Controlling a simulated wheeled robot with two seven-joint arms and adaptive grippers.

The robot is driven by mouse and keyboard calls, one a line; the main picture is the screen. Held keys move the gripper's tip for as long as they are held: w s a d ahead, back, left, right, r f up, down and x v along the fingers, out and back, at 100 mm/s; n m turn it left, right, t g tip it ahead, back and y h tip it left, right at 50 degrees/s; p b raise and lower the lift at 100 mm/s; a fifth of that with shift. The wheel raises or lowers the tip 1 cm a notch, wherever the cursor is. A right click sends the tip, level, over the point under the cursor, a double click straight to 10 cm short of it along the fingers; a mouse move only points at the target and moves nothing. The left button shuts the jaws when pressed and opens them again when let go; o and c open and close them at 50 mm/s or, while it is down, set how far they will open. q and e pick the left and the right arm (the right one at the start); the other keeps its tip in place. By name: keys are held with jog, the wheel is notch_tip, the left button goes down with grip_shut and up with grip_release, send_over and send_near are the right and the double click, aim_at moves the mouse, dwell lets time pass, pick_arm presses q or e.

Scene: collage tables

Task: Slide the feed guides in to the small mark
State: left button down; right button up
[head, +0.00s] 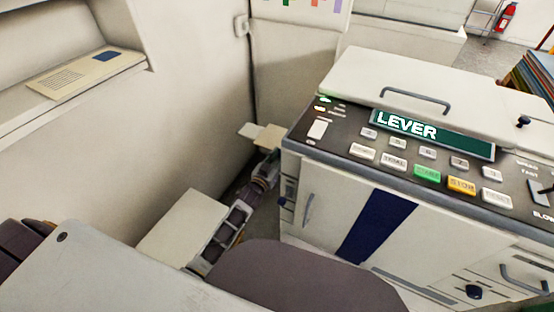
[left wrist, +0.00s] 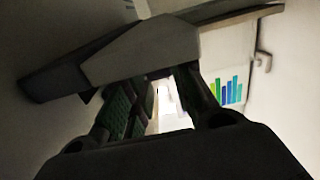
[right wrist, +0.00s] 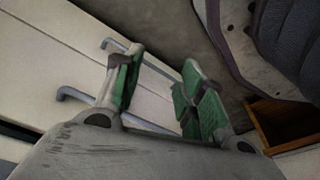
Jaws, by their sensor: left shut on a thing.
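The machine (head: 350,195) has a dark control panel and a display (head: 432,133) reading LEVER. A pale feed tray (head: 262,134) sticks out from its left side. My left gripper (head: 268,162) is at this tray, partly hidden by the machine's corner. In the left wrist view, a pale and dark plate (left wrist: 150,50) crosses just beyond the fingers. The left gripper is shut on a part there; I cannot tell which part of the feed guides it is. The small mark cannot be made out. My right gripper (right wrist: 158,90) is open and empty, low before pale panels with bar handles.
A wall with a shelf niche holding a card (head: 75,75) stands at the left, close to my left arm. A grey handle (head: 415,100) lies on the machine's lid. A brown wooden box (right wrist: 285,122) is at the right of the right wrist view.

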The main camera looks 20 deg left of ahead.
pick_arm(q)
jog(key=c, duration=1.2)
grip_release()
jog(key=s+a, duration=0.1)
jog(key=s, duration=1.1)
jog(key=shift+a, duration=0.3)
jog(key=shift+f, duration=0.1)
